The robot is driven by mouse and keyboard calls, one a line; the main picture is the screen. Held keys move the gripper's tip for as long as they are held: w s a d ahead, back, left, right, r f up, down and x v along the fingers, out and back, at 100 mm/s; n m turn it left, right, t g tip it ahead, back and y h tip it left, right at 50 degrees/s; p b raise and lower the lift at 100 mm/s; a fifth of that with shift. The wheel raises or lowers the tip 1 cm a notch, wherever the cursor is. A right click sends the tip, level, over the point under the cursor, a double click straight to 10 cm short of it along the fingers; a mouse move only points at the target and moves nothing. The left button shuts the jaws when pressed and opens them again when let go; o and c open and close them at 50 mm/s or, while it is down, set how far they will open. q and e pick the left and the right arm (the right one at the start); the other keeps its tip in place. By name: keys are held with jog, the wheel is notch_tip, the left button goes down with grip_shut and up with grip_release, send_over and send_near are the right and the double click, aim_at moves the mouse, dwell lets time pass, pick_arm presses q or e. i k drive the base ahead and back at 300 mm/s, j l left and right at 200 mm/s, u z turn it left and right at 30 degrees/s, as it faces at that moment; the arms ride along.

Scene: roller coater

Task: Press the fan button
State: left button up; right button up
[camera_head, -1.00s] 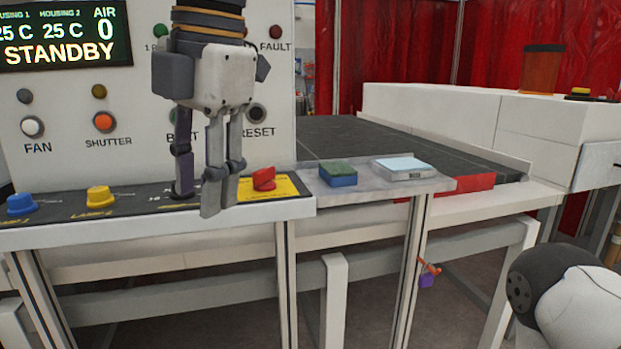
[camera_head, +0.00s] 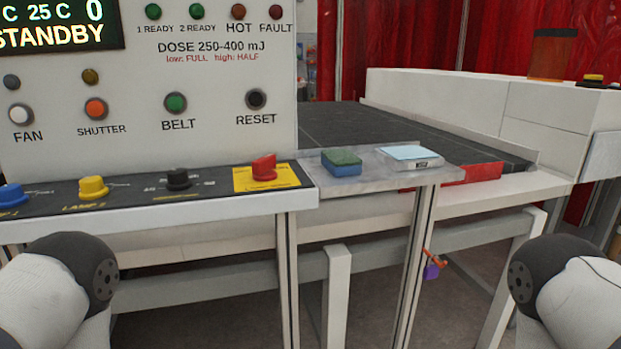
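The fan button (camera_head: 20,114) is a round white button on the upright control panel at the far left, above the label FAN. Nothing touches it or covers it. Neither gripper shows now. Only a rounded part of my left arm shows at the lower left and a matching part of my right arm at the lower right.
The orange shutter button (camera_head: 96,109), green belt button (camera_head: 176,103) and black reset button (camera_head: 256,98) share the row. Yellow (camera_head: 93,188), black (camera_head: 178,179) and red (camera_head: 264,167) knobs stand on the ledge below. A sponge (camera_head: 341,162) lies to the right.

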aim_at(18, 114)
jog(key=u, duration=1.45)
